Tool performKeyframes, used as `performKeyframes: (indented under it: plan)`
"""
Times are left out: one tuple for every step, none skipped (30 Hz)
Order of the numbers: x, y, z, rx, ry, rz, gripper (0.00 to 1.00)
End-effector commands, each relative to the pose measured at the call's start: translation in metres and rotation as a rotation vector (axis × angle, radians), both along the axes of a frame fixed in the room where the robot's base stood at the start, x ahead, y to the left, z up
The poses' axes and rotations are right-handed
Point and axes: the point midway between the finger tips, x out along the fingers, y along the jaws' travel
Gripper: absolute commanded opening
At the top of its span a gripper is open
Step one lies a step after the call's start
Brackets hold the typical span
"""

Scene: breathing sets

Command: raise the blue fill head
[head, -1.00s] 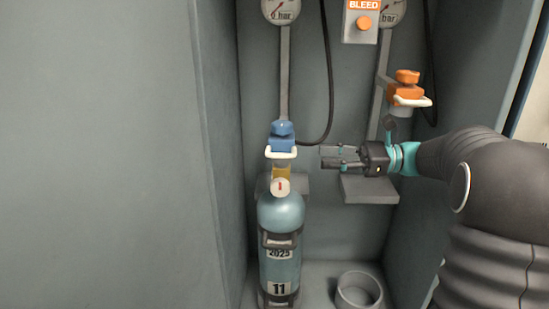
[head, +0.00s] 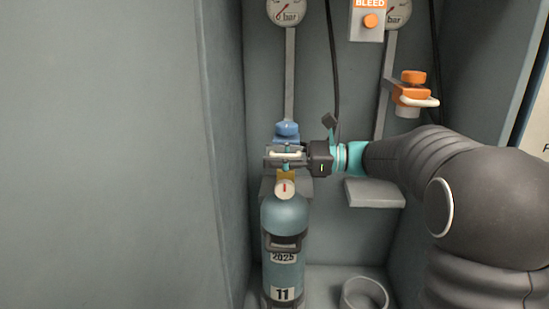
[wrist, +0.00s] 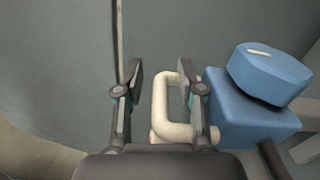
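The blue fill head (head: 286,131) sits on the valve at the top of a blue-grey cylinder (head: 285,220), with a blue knob on top and a white loop handle (head: 285,154) at its front. My gripper (head: 280,157) reaches in from the right at the handle's height and partly hides it. In the wrist view the gripper (wrist: 160,95) is open. The handle's outer bar (wrist: 160,110) lies between the two fingers, closer to the right finger. The blue head (wrist: 250,100) is right of that finger. Whether a finger touches the handle cannot be told.
An orange fill head (head: 413,92) with a white handle hangs to the right, above a grey shelf (head: 375,193). Gauges and an orange BLEED button (head: 370,21) are above. An open ring holder (head: 363,293) is on the floor. Cabinet walls stand close on both sides.

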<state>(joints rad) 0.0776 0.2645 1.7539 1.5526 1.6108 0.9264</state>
Motion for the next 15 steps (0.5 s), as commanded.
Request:
performKeyframes:
  plan:
    - [0.0001,0.0015,0.0,0.0,0.0,0.0,0.38]
    - [0.0001,0.0019,0.0,0.0,0.0,0.0,0.38]
    - [0.0002,0.0022,0.0,0.0,0.0,-0.001,0.38]
    - [0.0003,0.0023,0.0,0.0,0.0,-0.001,0.38]
    - [0.0003,0.0023,0.0,-0.001,0.0,-0.001,0.38]
    - [0.0003,0.0022,0.0,-0.001,0.0,-0.001,0.38]
    - [0.0003,0.0022,0.0001,-0.001,0.0,-0.001,0.38]
    - [0.0003,0.0021,0.0,-0.001,0.0,-0.001,0.38]
    - [0.0003,0.0021,0.0,-0.001,0.0,-0.001,0.38]
    - [0.0003,0.0021,0.0,-0.001,0.0,-0.001,0.31]
    - [0.0003,0.0021,0.0,-0.001,0.0,-0.001,0.23]
    - [0.0003,0.002,-0.0001,-0.001,0.0,-0.001,0.13]
    - [0.0003,0.002,-0.0001,-0.001,0.0,-0.001,0.06]
    - [0.0002,0.002,-0.0001,-0.001,0.0,-0.001,0.0]
    - [0.0002,0.002,-0.0001,-0.001,0.0,-0.001,0.0]
